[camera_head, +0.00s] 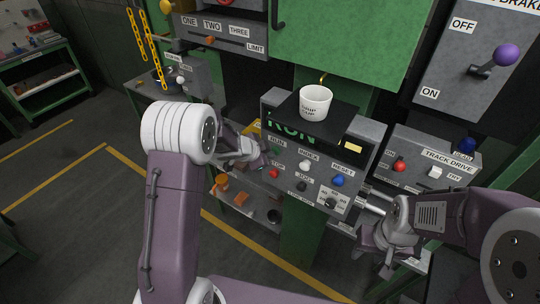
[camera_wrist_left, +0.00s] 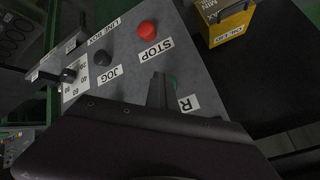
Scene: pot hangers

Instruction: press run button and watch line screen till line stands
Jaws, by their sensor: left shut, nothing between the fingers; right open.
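The grey line box (camera_head: 325,165) stands mid-view in the head view. Its dark line screen shows green letters reading RUN (camera_head: 290,132), their tops covered. My left gripper (camera_head: 262,152) is shut and empty, its tip at the left edge of the box by the RUN label. In the left wrist view its finger (camera_wrist_left: 157,92) is beside the green run button (camera_wrist_left: 174,82), which is partly hidden; contact cannot be told. The red stop button (camera_head: 274,173) also shows in the left wrist view (camera_wrist_left: 147,28). My right gripper (camera_head: 375,252) is open, below right of the box.
A white cup (camera_head: 315,101) stands on a black plate over the screen. White index (camera_head: 305,166) and blue reset (camera_head: 337,181) buttons and a dial (camera_head: 331,203) share the panel. A track drive box (camera_head: 435,160) is at right. Open floor (camera_head: 60,180) lies left.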

